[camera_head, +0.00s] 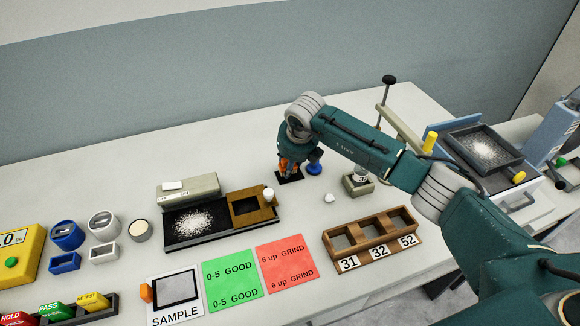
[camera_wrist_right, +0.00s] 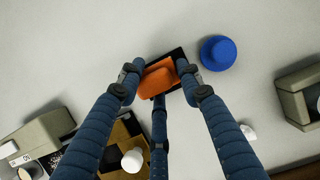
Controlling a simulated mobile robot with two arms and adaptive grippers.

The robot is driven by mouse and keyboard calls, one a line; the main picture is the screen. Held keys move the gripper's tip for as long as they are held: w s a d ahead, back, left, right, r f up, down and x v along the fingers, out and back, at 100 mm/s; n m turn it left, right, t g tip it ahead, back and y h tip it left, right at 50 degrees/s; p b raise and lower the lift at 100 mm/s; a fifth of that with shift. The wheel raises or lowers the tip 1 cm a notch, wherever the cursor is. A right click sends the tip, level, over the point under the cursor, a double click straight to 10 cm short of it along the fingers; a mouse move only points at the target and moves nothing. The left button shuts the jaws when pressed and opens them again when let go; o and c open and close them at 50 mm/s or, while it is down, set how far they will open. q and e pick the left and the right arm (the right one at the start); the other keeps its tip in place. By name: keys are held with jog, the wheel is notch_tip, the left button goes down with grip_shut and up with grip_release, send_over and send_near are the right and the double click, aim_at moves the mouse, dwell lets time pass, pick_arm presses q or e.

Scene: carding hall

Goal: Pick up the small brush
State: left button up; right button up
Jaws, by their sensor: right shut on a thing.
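The small brush shows as an orange block (camera_wrist_right: 157,82) between my right gripper's fingers (camera_wrist_right: 160,77) in the wrist view. My right gripper is shut on it. A dark flat square (camera_wrist_right: 180,56) lies under or behind the orange block; whether it is part of the brush or a separate pad, I cannot tell. In the head view, the orange (camera_head: 284,164) shows between the fingers of my right gripper (camera_head: 291,167), low over the dark square (camera_head: 291,179) on the table. The lower part of the brush is hidden. My left gripper is not in view.
A blue round piece (camera_head: 314,169) stands close right of the gripper. A metal stand (camera_head: 357,184) is further right. A dark tray with white fibre (camera_head: 191,221) lies left, and a wooden numbered rack (camera_head: 372,237) is in front. The table behind the gripper is clear.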

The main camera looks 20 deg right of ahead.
notch_tip(320, 180, up, 19)
jog(key=b, duration=0.4)
jog(key=o, duration=0.6)
jog(key=c, duration=0.6)
jog(key=shift+o, duration=0.2)
jog(key=shift+a, duration=0.1)
